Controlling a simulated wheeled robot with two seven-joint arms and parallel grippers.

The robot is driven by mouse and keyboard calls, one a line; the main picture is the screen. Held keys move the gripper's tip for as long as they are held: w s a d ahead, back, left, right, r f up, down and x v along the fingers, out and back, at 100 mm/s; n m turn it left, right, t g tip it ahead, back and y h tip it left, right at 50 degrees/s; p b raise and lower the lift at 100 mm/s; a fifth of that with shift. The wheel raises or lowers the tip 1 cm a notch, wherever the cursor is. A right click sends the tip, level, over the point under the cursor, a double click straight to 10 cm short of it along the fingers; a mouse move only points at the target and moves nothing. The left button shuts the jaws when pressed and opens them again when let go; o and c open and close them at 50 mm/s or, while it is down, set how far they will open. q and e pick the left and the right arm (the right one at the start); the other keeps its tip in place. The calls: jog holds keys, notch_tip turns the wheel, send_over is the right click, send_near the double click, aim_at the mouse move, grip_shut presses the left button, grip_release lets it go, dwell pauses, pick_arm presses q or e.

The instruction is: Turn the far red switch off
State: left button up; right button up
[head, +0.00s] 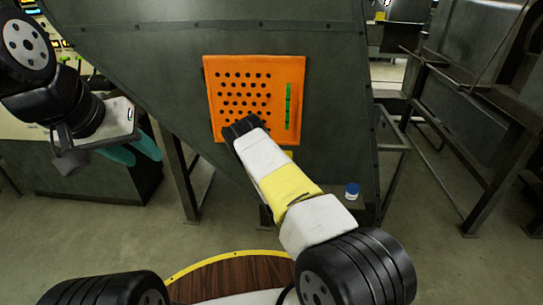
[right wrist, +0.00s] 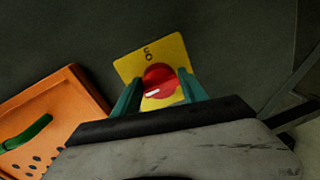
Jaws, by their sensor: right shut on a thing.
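The red switch (right wrist: 160,76) is a round knob with a white mark on a yellow plate (right wrist: 131,66) with dark markings, in the right wrist view. My right gripper (right wrist: 159,82) has its two teal fingers on either side of the knob and is shut on it. In the head view my right arm hides the knob and the fingers; only a bit of yellow shows below the orange panel. My left gripper (head: 134,151) is at the left of the head view, its teal fingers apart and empty, far from the switch.
An orange perforated panel (head: 258,72) with a green handle (head: 289,106) is on the dark machine wall, beside the switch. A small blue-capped container (head: 352,191) stands low to the right. Metal frames stand at right; a console (head: 60,165) is at left.

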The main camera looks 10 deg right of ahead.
jog(key=shift+d+r, duration=0.15)
jog(key=shift+r, duration=0.1)
jog(key=o, duration=1.3)
jog(key=shift+f, duration=0.1)
jog(key=v, duration=0.7)
jog(key=shift+s+a, duration=0.2)
jog(key=shift+s, duration=0.2)
